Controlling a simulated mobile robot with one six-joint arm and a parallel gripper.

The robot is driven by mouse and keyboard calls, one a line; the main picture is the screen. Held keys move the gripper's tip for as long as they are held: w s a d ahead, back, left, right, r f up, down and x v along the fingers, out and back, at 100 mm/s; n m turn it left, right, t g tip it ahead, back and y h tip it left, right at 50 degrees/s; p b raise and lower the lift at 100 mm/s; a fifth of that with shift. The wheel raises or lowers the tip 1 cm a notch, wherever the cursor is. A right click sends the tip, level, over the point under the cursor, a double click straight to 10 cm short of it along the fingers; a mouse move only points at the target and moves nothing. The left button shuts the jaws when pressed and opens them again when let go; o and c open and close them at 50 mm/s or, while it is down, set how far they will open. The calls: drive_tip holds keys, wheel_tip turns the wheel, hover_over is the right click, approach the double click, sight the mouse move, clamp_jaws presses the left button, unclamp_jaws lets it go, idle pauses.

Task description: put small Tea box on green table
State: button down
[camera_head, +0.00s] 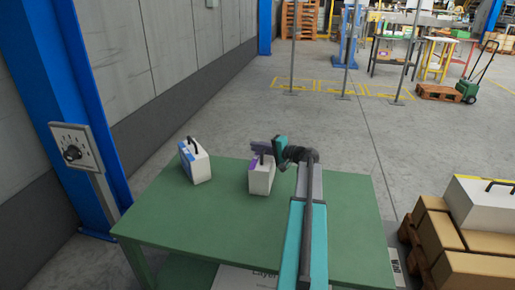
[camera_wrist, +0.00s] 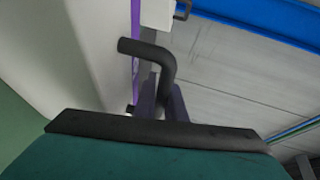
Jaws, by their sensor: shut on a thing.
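A white box with a purple label (camera_head: 261,179) and a dark handle on top is at the middle of the green table (camera_head: 225,229). It looks upright, on or just over the tabletop; I cannot tell if its base touches. I cannot read its label, so whether it is the small Tea box is unclear. My gripper (camera_head: 261,148) is shut on this box's handle. In the wrist view the bent black handle (camera_wrist: 160,62) lies at the fingers, beside the white box wall (camera_wrist: 65,55) with its purple edge.
A second white box with a blue side (camera_head: 196,163) and a handle stands to the left on the table. A grey wall and blue post are at the left. Brown cartons (camera_head: 437,236) and a white case (camera_head: 480,205) stand on a pallet at the right. The table's front left is clear.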

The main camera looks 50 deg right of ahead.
drive_tip(key=shift+f, duration=0.1)
drive_tip(key=c, duration=1.8)
unclamp_jaws()
drive_tip(key=shift+r, duration=0.2)
drive_tip(key=v, duration=1.2)
drive_tip(key=shift+d+f, duration=0.1)
